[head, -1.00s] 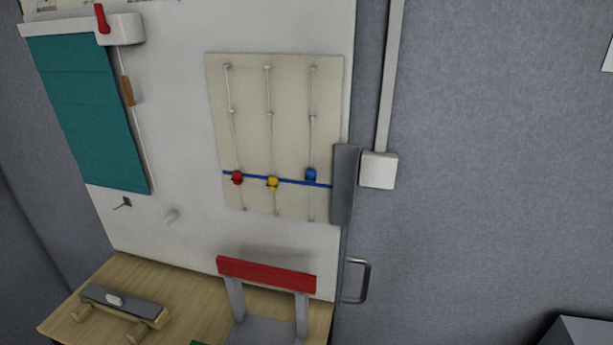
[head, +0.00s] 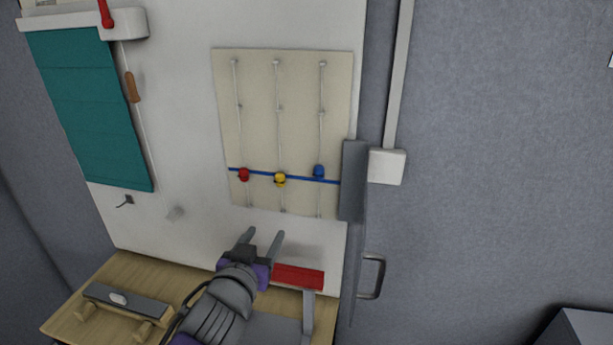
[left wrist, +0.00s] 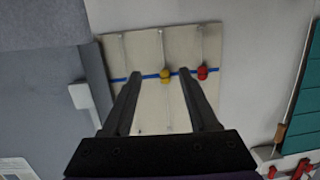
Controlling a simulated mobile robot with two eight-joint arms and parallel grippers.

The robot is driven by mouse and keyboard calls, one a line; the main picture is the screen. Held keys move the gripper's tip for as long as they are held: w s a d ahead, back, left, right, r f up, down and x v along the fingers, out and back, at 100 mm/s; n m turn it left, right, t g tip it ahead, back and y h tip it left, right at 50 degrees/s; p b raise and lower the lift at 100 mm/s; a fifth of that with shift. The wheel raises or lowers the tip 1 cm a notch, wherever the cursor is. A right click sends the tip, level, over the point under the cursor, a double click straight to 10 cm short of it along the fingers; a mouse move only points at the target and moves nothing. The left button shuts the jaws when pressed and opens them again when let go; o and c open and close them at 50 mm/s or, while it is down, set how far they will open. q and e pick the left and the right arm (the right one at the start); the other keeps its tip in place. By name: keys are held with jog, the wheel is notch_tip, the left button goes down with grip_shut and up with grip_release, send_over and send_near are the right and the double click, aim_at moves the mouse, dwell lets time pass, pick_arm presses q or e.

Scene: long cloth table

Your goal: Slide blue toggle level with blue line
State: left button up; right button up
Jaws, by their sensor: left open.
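A cream panel (head: 262,120) on the white wall board carries three vertical rods. The blue toggle (head: 318,171) is on the right rod, sitting slightly above the slanted blue line (head: 300,179) in the head view. The red toggle (head: 243,174) and yellow toggle (head: 280,179) sit at the line on the other rods. My left gripper (head: 263,236) is open and empty, below the panel in the head view. In the left wrist view its fingers (left wrist: 159,74) point at the panel, with the yellow toggle (left wrist: 165,75) between them; a finger seems to hide the blue toggle. My right gripper is not visible.
A grey plate (head: 353,180) and a door handle (head: 372,277) are right of the panel. A teal blind (head: 90,110) with a pull cord hangs at left.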

aim_at(317, 175)
pick_arm(q)
jog(key=w+d+r+m+t+h, duration=0.1)
jog(key=w+d+r+m+h, duration=0.1)
jog(key=d+r+h, duration=0.35)
jog(key=shift+y, duration=0.75)
jog(key=x, duration=0.3)
jog(key=r+p+x, duration=0.1)
jog(key=x, duration=0.3)
jog(key=p+x, duration=0.1)
jog(key=x, duration=0.2)
jog(key=shift+w+d+r, duration=0.2)
jog(key=shift+d+r, duration=0.1)
jog(key=shift+d, duration=0.05)
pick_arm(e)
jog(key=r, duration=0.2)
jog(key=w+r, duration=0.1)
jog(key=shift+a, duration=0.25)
pick_arm(q)
jog(key=shift+c, duration=0.2)
grip_shut()
jog(key=shift+f, duration=0.1)
